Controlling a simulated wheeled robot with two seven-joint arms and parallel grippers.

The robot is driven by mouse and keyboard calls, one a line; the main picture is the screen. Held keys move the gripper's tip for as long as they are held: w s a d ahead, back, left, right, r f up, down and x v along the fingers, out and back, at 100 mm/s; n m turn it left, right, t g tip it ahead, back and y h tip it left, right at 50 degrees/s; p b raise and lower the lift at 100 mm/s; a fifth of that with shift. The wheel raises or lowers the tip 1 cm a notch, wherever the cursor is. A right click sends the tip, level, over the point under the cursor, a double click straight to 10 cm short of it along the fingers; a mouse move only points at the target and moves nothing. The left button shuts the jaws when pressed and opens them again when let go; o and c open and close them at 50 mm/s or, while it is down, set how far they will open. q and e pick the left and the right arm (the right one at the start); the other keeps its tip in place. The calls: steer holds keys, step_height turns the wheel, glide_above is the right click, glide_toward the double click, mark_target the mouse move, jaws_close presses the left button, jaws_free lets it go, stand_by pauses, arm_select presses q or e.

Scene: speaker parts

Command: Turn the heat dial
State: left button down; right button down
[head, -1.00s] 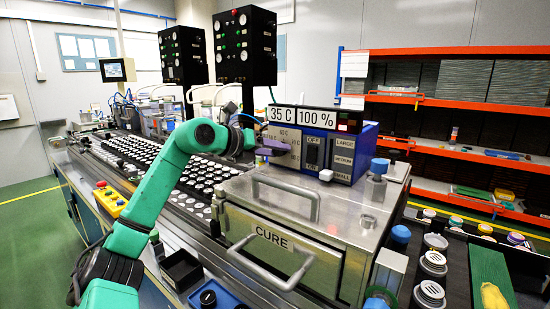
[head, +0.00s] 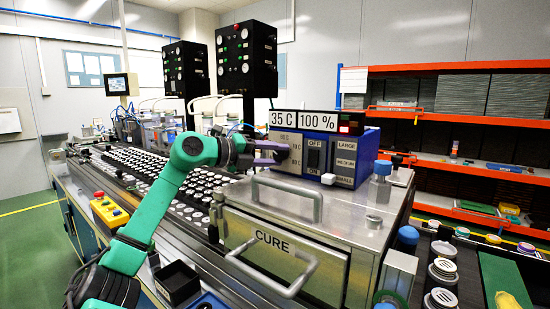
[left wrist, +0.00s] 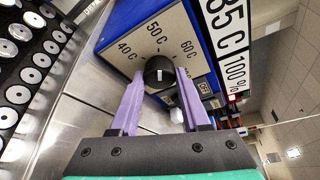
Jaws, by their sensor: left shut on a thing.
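The heat dial (left wrist: 160,72) is a black knob with a white mark, on a light panel with 40 C, 50 C and 60 C around it. In the left wrist view the mark lies upright, roughly in line with the 50 C label. My left gripper (head: 280,151) has purple fingers. In the left wrist view its fingers (left wrist: 159,85) are on either side of the dial, shut on it. In the head view the fingers hide the dial. The display (head: 304,122) on the blue control box (head: 366,160) reads 35 C and 100 %. My right gripper is not in view.
Beside the dial are an OFF/ON switch (head: 314,158) and a LARGE/MEDIUM/SMALL selector panel (head: 346,162). Below is the metal CURE box (head: 285,255) with projecting handles. A tray of round parts (head: 190,185) lies left. Orange shelves (head: 460,68) stand right.

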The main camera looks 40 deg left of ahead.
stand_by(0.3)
arm_select(q)
steer(key=shift+c, duration=1.9)
jaws_free()
steer(key=shift+s+a+f+b, duration=0.15)
steer(key=shift+s+b, duration=0.1)
steer(key=shift+b, duration=0.2)
steer(key=b+v, duration=0.3)
steer(key=f+b+v, duration=0.1)
steer(key=v, duration=0.1)
steer(key=shift+s+r+b, duration=0.2)
steer(key=shift+b, duration=0.15)
steer(key=b+v, duration=0.1)
steer(key=v, duration=0.4)
steer(key=b+v, duration=0.1)
steer(key=v, duration=0.2)
steer(key=shift+r+b, duration=0.35)
steer(key=shift+r, duration=0.05)
steer(key=shift+s+a+r, duration=0.1)
steer(key=shift+s+r, duration=0.05)
steer(key=shift+s, duration=0.2)
steer(key=shift+w, duration=0.1)
